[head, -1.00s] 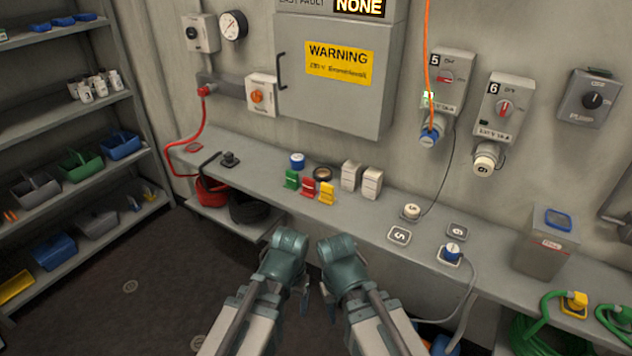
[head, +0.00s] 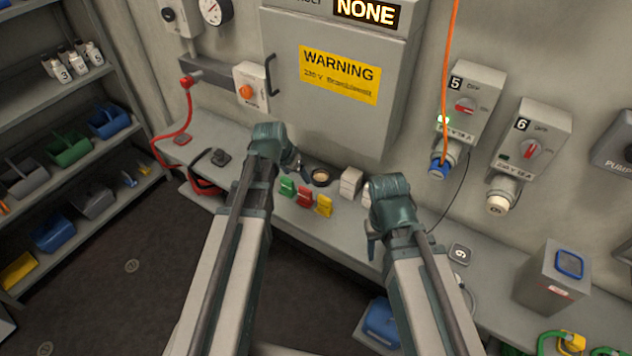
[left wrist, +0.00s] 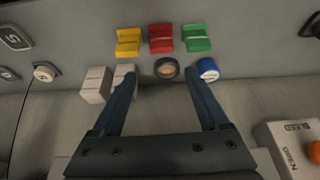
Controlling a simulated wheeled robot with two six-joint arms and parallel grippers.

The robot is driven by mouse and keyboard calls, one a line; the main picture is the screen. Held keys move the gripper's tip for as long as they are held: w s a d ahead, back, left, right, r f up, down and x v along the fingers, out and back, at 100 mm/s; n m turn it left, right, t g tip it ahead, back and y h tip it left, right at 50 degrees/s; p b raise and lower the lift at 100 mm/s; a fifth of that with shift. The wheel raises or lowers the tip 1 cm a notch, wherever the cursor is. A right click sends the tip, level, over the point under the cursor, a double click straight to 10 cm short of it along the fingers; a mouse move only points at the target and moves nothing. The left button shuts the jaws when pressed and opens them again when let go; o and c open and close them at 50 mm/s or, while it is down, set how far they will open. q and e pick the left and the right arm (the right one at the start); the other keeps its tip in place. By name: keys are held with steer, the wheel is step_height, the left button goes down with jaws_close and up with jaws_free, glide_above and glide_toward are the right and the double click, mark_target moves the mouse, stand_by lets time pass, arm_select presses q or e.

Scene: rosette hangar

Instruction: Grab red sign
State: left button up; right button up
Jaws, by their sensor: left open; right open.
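The red sign (head: 304,197) stands on the bench between the green sign (head: 286,187) and the yellow sign (head: 323,206). In the left wrist view the red sign (left wrist: 161,39) is at top centre, with the yellow sign (left wrist: 128,41) left of it and the green sign (left wrist: 196,38) right of it. My left gripper (head: 298,166) is over the bench near the signs, open and empty. In the left wrist view its spread fingers (left wrist: 162,78) point towards the red sign, still apart from it. My right gripper (head: 371,235) is open over the bench's front edge, right of the signs.
A dark tape roll (left wrist: 167,69) lies between my left fingertips and the red sign in the left wrist view, with a blue roll (left wrist: 208,69) beside it. White blocks (head: 350,183) stand right of the signs. The warning cabinet (head: 335,110) is on the wall behind.

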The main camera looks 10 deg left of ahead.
arm_select(q)
steer(key=b, duration=0.8)
glide_toward(305, 189)
steer(key=x, duration=0.5)
steer(key=shift+w+d+f, duration=0.1)
steer(key=b+x, duration=0.5)
steer(key=shift+f, duration=0.1)
